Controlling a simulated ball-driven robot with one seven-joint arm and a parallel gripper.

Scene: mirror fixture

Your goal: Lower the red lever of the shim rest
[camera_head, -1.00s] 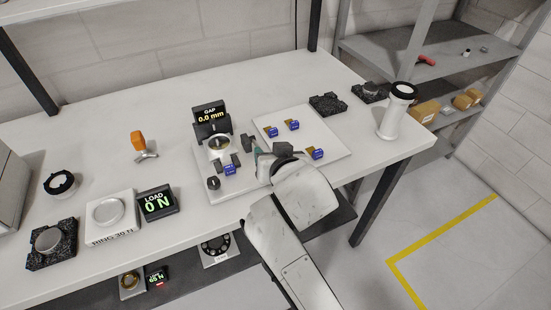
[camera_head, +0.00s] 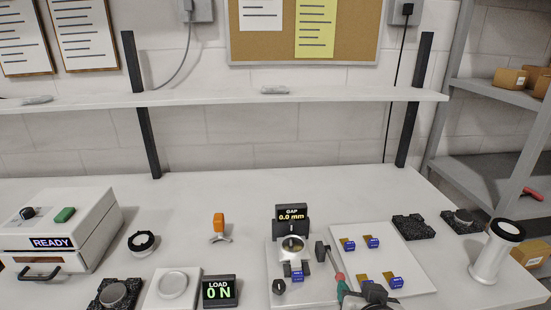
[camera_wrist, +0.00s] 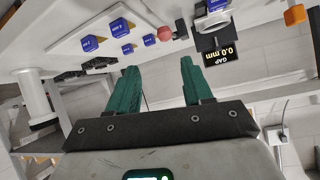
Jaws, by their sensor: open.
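The red lever (camera_head: 337,262) slants up from a dark block beside the gap fixture (camera_head: 291,246) on the bench. In the wrist view its round red knob (camera_wrist: 164,34) shows beyond the fingers. The gap display (camera_head: 291,213) reads 0.0 mm and also shows upside down in the wrist view (camera_wrist: 220,54). My gripper (camera_wrist: 160,68) is open and empty; its green fingers stand on either side below the knob in that view, with nothing between them. In the head view my gripper (camera_head: 344,290) is at the bottom edge, near the lever, and partly cut off.
A white plate (camera_head: 410,262) with several blue-tagged pieces lies right of the lever. A load display (camera_head: 220,291) reads 0 N at left, near an orange-topped stand (camera_head: 219,226). A white cylinder (camera_head: 492,258) stands at the right edge. The bench behind the fixture is clear.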

